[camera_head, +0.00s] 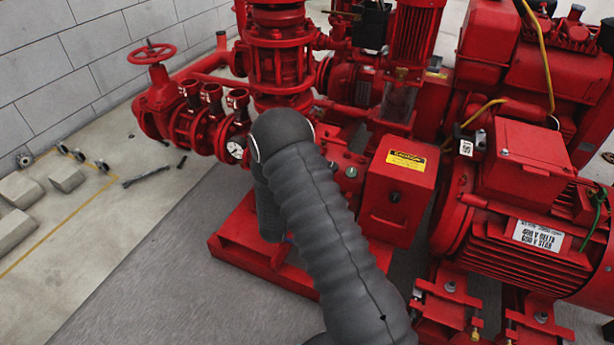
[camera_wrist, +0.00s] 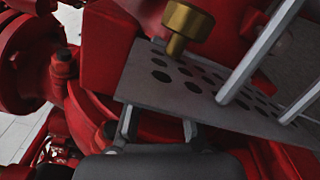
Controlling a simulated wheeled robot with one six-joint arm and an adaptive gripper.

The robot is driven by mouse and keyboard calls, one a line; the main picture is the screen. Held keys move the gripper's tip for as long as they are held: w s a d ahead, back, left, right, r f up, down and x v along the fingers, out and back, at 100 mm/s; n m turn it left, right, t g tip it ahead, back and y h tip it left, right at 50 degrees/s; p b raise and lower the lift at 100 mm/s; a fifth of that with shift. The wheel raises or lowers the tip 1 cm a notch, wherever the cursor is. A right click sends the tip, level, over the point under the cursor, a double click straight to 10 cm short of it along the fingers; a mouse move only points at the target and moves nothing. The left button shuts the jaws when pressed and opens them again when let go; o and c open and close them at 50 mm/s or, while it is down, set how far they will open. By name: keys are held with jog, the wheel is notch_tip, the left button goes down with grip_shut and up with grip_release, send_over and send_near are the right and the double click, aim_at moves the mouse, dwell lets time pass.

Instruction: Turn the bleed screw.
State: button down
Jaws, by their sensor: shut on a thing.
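A brass knob with a narrower stem (camera_wrist: 187,22), which looks like the bleed screw, shows at the top middle of the wrist view. My gripper (camera_wrist: 158,122) comes up from the bottom of the wrist view. In the head view my arm hides the gripper and the screw.
Red pump housings and pipes crowd around the arm. A red box with a yellow caution label (camera_head: 405,160) stands close to its right, and a red motor (camera_head: 530,225) lies farther right.

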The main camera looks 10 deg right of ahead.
dwell(0.3)
jog(key=c, duration=1.3)
grip_release()
jog(key=v, duration=1.2)
